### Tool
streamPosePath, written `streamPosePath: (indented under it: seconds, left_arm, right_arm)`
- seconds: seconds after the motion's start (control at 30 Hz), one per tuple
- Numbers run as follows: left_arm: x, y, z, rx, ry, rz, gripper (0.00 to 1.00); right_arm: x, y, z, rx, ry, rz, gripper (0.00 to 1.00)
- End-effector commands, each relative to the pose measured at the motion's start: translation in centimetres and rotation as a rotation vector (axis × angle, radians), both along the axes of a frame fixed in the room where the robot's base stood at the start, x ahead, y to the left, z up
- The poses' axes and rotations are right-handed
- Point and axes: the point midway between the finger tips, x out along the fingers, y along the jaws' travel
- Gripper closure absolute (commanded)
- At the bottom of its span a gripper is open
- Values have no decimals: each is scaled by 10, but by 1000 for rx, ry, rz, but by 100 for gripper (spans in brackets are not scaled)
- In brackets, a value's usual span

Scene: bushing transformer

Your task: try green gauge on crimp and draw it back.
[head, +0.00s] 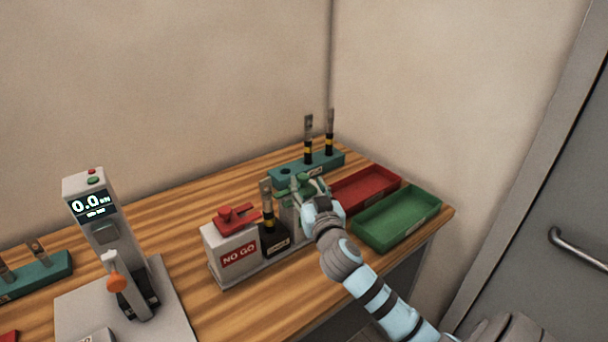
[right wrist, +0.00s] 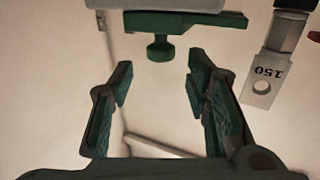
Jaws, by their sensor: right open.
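The green gauge (head: 302,184) rests on the grey stand to the right of the crimp holder. In the right wrist view the green gauge (right wrist: 185,22) shows at the top, with its round knob (right wrist: 160,48) pointing toward my fingers. My right gripper (head: 306,203) is at this stand. In the right wrist view its open fingers (right wrist: 158,72) lie on either side of the knob's line, empty and apart from it. The crimp (head: 267,200), a flat metal lug with a yellow and black sleeve, stands upright in a black holder. Its lug marked 150 (right wrist: 262,75) shows in the right wrist view. My left gripper is out of view.
A red gauge (head: 235,215) sits on the NO GO block (head: 230,248) left of the crimp. A red tray (head: 366,188) and green tray (head: 397,219) lie at right. A teal rack (head: 292,173) with lugs stands behind. A press (head: 103,230) reading 0.0 stands at left.

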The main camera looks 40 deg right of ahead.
Motion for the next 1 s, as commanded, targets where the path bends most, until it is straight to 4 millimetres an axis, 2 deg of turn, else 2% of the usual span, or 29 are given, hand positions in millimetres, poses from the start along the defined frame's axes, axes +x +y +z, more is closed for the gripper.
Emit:
streamPosePath:
  seconds: [0.1,0.23,0.57,0.87,1.0]
  left_arm:
    - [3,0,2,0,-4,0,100]
    - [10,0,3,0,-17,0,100]
    - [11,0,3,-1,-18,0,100]
    - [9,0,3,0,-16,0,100]
    - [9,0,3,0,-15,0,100]
  right_arm:
    - [22,-11,1,0,1,-3,56]
    - [38,-18,0,0,1,-3,56]
    - [44,-22,-1,-1,1,-3,56]
    - [44,-22,-1,0,1,-4,100]
    - [44,-22,-1,0,1,-4,100]
